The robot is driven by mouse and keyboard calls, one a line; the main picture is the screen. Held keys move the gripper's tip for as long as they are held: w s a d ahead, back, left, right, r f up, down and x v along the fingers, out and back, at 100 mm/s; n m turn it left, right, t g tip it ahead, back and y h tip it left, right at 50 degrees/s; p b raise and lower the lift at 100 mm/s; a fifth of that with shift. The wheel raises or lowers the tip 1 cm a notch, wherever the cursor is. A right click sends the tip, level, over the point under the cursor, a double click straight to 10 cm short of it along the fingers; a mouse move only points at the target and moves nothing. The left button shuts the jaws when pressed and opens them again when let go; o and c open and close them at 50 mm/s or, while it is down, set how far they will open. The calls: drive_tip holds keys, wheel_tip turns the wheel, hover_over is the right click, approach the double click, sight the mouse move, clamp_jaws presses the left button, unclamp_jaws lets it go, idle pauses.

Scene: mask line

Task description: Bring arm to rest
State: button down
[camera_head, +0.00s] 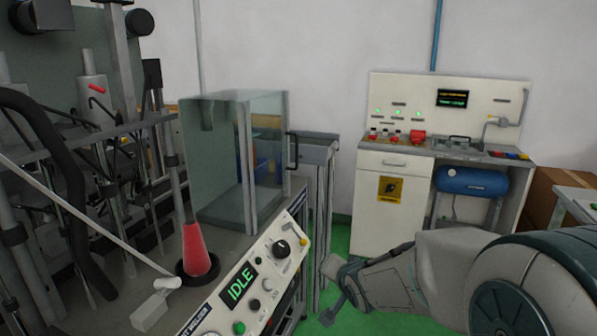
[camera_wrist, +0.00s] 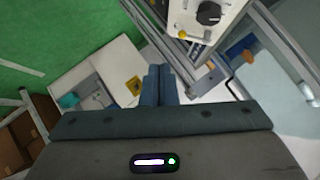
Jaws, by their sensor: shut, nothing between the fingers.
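My arm (camera_head: 440,270) reaches in from the right in the head view, bent over the green floor. My gripper (camera_head: 335,290) is at its far end, to the right of the machine with the IDLE display (camera_head: 240,285) and clear of it. In the wrist view my gripper (camera_wrist: 159,85) shows its two fingers side by side, shut, with nothing between them. The machine's control panel (camera_wrist: 210,18) shows above the fingers there.
A glass enclosure (camera_head: 235,160) with a black handle and a red cone (camera_head: 197,248) stand on the machine at left. A white cabinet (camera_head: 392,205) with a control board and a blue tank (camera_head: 472,181) stand at the back wall. Green floor (camera_head: 340,240) is open between.

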drive_tip(key=s+d+r+n+g+p, duration=0.2)
drive_tip(key=s+r+p, duration=0.1)
drive_tip(key=s, duration=0.5)
drive_tip(key=s+d+r+n+g+h+p, duration=0.1)
drive_tip(key=s+d+r+n+g+p, duration=0.1)
drive_tip(key=s, duration=0.7)
drive_tip(key=s+d+r+n+g+h+p, duration=0.1)
drive_tip(key=s+d+r+n+g+p, duration=0.1)
drive_tip(key=s+r+g+p, duration=0.2)
drive_tip(key=s+r, duration=0.2)
drive_tip(key=s, duration=0.2)
drive_tip(key=shift+s+d, duration=0.2)
drive_tip(key=shift+d, duration=0.05)
drive_tip(key=shift+f, duration=0.1)
idle(0.6)
